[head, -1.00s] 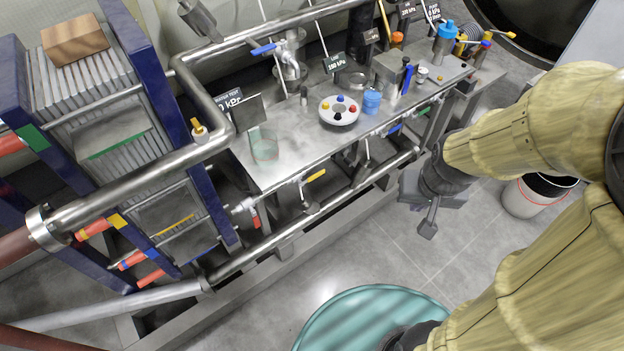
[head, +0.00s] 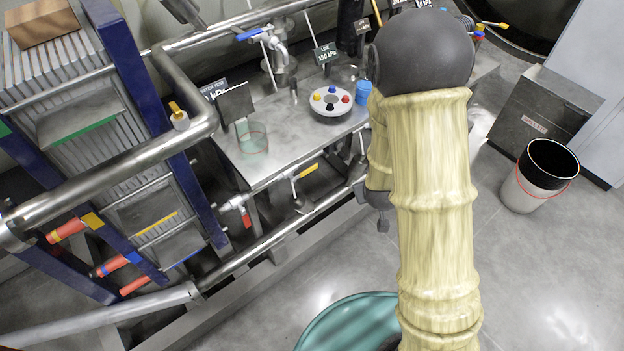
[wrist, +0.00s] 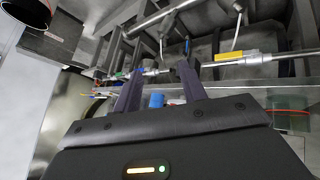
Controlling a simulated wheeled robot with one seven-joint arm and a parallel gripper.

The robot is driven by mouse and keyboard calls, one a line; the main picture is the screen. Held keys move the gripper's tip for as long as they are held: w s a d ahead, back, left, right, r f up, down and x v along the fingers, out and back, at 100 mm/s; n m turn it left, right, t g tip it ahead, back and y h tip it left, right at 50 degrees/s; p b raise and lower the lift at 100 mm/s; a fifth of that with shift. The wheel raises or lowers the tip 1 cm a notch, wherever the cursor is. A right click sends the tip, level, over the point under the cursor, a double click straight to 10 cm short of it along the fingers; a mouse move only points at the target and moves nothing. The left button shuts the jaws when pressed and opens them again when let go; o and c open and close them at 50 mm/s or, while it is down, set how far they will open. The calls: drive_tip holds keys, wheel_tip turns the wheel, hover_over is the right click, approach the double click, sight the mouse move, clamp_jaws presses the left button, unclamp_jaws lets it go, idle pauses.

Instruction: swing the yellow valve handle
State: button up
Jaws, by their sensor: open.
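The yellow valve handle (head: 307,171) sits on a small valve below the bench's front edge in the head view. It points up and to the right there. In the wrist view the yellow handle (wrist: 229,58) lies to the right of the fingers, apart from them. My gripper (wrist: 158,70) is open, with its two dark fingers spread and nothing between them. In the head view my forearm hides most of the gripper; only a dark part of the wrist shows right of the handle.
A steel bench (head: 290,150) carries a round white holder with coloured knobs (head: 331,101), a glass beaker (head: 252,137) and a blue jar (head: 363,92). A pipe rail runs low in front. A bin (head: 538,177) stands right, a teal round object (head: 345,322) below. Floor between is clear.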

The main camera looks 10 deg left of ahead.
sight(311, 170)
drive_tip(key=w+a+f+n+t+b, duration=0.2)
drive_tip(key=f+n+t+b, duration=0.15)
drive_tip(key=f, duration=0.25)
drive_tip(key=w+a+f+n+t+b, duration=0.1)
drive_tip(key=a+f+n+t+b, duration=0.2)
drive_tip(key=f, duration=0.4)
drive_tip(key=s+a+f+n+t+y+b, duration=0.2)
drive_tip(key=a+n+y, duration=0.4)
drive_tip(key=n, duration=0.5)
drive_tip(key=shift+s+a+f+y+b, duration=0.25)
drive_tip(key=shift+s+f+y+b, duration=0.55)
drive_tip(key=shift+s+f, duration=0.15)
drive_tip(key=x, duration=1.7)
drive_tip(key=shift+w+r, duration=0.15)
drive_tip(key=shift+w, duration=0.1)
clamp_jaws()
